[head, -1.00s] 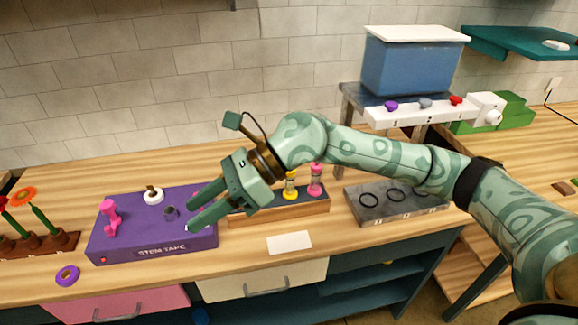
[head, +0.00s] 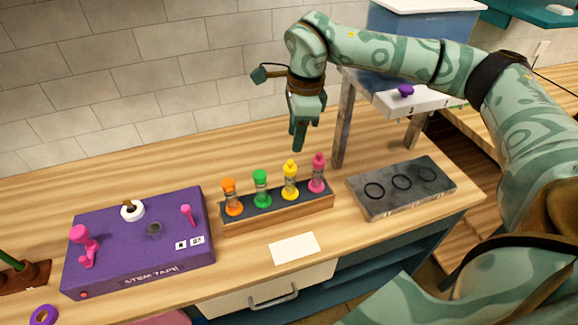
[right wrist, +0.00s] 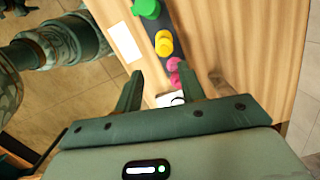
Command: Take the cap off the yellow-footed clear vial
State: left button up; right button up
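The clear vial with a yellow foot (head: 290,182) stands upright in a wooden rack (head: 275,214), its yellow cap (head: 290,165) on top. The yellow cap also shows in the right wrist view (right wrist: 163,43). An orange-capped vial (head: 230,197) and a green-capped vial (head: 261,188) stand to its left, and a pink-capped vial (head: 317,172) to its right. My right gripper (head: 299,140) points down, above and apart from the yellow cap in the head view. In the right wrist view its fingers (right wrist: 174,78) are spread and empty. My left gripper is out of view.
A purple stem tape box (head: 140,245) with pink parts stands at left. A grey slab with dark rings (head: 410,200) lies right of the rack. A white card (head: 294,247) lies in front. A raised stand with a purple knob (head: 405,91) stands behind right.

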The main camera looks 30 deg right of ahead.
send_over(290, 161)
jog(key=f, duration=0.2)
jog(key=s+f, duration=0.1)
jog(key=f, duration=0.1)
jog(key=shift+d, duration=0.15)
jog(key=f, duration=0.2)
jog(key=w+f, duration=0.1)
jog(key=f, duration=0.1)
jog(key=shift+f, duration=0.1)
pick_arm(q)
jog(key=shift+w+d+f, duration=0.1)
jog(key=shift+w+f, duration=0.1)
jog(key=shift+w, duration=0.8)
pick_arm(e)
jog(key=shift+s, duration=0.15)
grip_shut()
